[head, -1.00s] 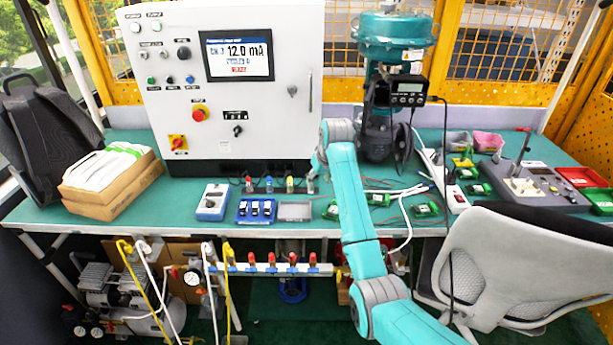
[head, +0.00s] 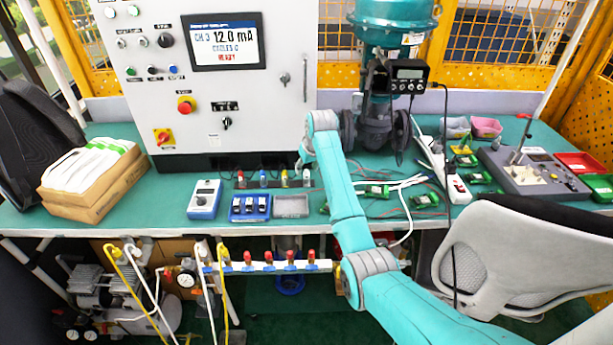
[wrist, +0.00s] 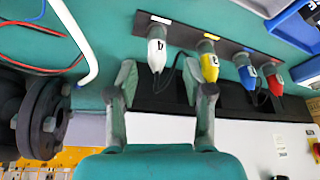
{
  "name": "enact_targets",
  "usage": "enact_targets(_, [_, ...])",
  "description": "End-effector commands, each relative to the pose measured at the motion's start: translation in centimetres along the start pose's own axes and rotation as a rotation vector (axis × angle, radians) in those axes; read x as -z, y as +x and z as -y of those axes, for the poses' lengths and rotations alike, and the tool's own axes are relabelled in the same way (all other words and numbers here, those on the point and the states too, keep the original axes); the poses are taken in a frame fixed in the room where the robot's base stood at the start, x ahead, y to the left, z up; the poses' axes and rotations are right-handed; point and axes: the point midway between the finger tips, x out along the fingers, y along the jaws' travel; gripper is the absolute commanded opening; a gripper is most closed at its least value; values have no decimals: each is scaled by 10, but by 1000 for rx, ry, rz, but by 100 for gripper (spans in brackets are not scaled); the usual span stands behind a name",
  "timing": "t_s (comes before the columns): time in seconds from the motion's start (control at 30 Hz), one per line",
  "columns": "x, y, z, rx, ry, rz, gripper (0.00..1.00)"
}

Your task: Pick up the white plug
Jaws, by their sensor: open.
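The white plug (wrist: 157,48) sits in a dark strip (wrist: 180,38) at the left end of a row in the wrist view, its cable hanging behind. My gripper (wrist: 160,75) is open, with one finger on each side of the white plug's lower end. Neither finger visibly touches the white plug. The right finger is close to the yellow plug (wrist: 209,65). In the head view the white plug (head: 306,178) is at the right end of the row, and my gripper (head: 302,162) is just above and behind it, its fingers hard to make out.
The blue plug (wrist: 246,73) and red plug (wrist: 274,82) stand further right in the wrist view. In the head view a grey tray (head: 291,206) and a blue switch box (head: 250,207) lie in front of the row. The white cabinet (head: 265,110) rises close behind.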

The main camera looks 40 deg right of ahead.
Motion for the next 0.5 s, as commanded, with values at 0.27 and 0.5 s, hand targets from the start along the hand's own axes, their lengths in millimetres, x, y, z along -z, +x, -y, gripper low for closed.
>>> enact_targets(0.27, [-3,37,-4,1,0,3,51])
enact_targets(0.5, [-3,43,-4,0,0,1,51])
